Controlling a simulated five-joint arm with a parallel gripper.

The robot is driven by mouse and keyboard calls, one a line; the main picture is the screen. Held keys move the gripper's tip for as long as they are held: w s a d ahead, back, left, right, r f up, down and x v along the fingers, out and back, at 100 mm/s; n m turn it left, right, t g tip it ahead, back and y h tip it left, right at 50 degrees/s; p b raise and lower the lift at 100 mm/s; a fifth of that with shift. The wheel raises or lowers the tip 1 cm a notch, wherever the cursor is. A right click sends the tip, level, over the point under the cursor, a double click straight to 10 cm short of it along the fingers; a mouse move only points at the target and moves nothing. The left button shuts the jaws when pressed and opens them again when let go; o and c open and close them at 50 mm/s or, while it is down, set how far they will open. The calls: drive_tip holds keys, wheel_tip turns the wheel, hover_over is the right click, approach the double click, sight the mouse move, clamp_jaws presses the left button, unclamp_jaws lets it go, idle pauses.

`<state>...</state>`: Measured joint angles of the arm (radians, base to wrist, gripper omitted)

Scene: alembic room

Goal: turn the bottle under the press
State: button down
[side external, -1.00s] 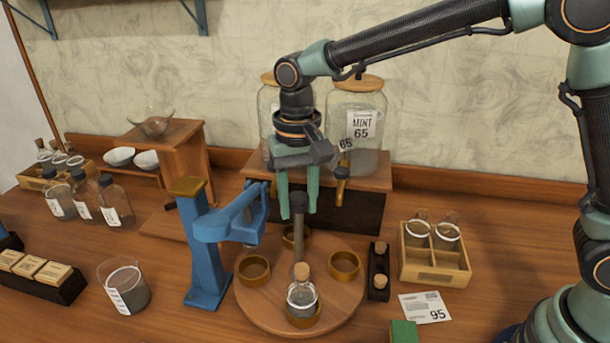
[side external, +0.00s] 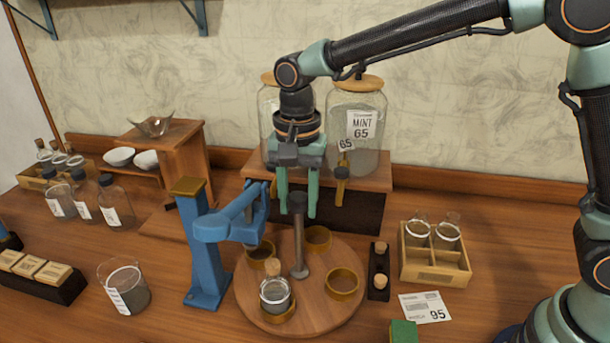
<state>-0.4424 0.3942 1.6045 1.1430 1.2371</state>
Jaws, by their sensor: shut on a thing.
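A round wooden turntable (side external: 322,309) carries several brass rings and a dark central post (side external: 299,245) with a thicker knob on top. My gripper (side external: 298,208), with green fingers, is shut on the knob of the post, one finger on each side. A small clear bottle (side external: 275,296) with grey contents stands upright in the front-left ring. A cork (side external: 272,267) sits at its mouth. The blue press (side external: 207,250) stands at the left edge of the turntable, its arm reaching over the back-left ring (side external: 261,254). The bottle is in front of the press head, not beneath it.
A dark cork rack (side external: 379,276) stands close to the turntable's right edge. A wooden crate (side external: 434,268) with two bottles is farther right. A price card (side external: 425,307) and green block (side external: 403,332) lie in front. A beaker (side external: 128,290) stands left. Jars (side external: 356,120) stand behind.

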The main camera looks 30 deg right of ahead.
drive_tip(key=m, duration=0.5)
drive_tip(key=shift+m, duration=0.4)
unclamp_jaws()
drive_tip(key=shift+r, duration=3.55)
